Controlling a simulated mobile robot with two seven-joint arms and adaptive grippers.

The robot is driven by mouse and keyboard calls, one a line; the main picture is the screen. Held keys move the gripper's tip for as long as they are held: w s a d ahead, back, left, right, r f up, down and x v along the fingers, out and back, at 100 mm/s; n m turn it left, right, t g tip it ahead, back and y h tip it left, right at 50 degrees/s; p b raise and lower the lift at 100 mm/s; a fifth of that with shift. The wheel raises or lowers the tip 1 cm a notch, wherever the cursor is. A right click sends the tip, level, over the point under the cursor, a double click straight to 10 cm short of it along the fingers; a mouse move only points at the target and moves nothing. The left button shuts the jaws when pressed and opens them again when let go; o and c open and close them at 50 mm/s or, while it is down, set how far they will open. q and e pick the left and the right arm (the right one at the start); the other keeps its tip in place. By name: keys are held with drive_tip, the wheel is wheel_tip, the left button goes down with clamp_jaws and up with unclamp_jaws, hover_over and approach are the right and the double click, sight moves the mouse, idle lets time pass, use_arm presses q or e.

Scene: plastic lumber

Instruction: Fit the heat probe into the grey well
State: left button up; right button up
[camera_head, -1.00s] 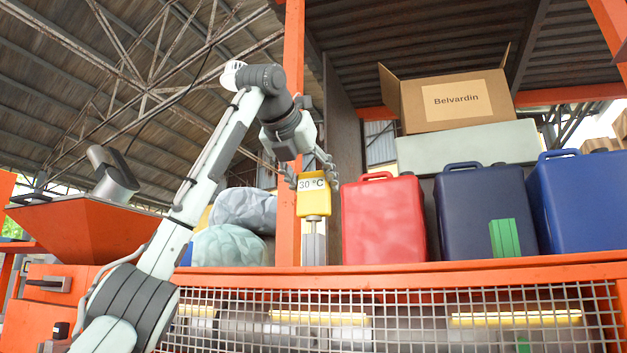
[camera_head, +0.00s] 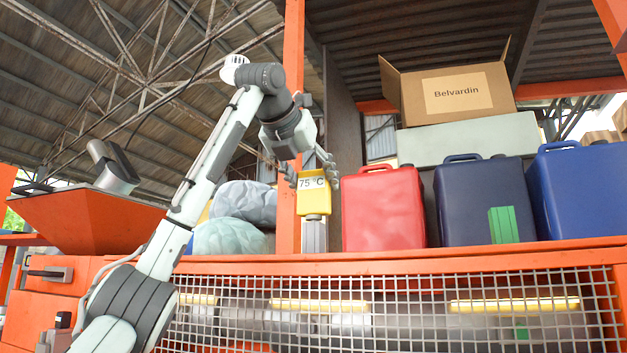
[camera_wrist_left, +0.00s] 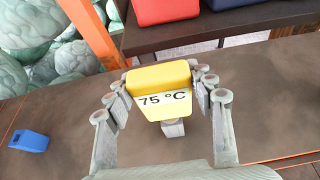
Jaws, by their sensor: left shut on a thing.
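The heat probe (camera_head: 314,202) is a yellow block whose white display reads 75 °C. My left gripper (camera_head: 311,178) is shut on it, one finger on each side. The grey well (camera_head: 314,237) is an upright block on the orange-edged counter, directly below the probe. The yellow body sits just above the well's top with only a short neck showing, so its stem appears to be inside the well; the tip is hidden. In the left wrist view the probe (camera_wrist_left: 161,84) is between the fingers, and part of the well (camera_wrist_left: 173,129) shows beneath it. My right gripper is not in view.
A red canister (camera_head: 383,210) stands close to the right of the well, with dark blue (camera_head: 470,200) and blue (camera_head: 580,190) ones beyond. A small blue block (camera_wrist_left: 29,141) lies on the counter.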

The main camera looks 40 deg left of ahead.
use_arm(q)
drive_tip(key=o, duration=1.3)
drive_tip(key=shift+c, duration=0.2)
drive_tip(key=v, duration=1.2)
drive_tip(key=shift+s+f, duration=0.1)
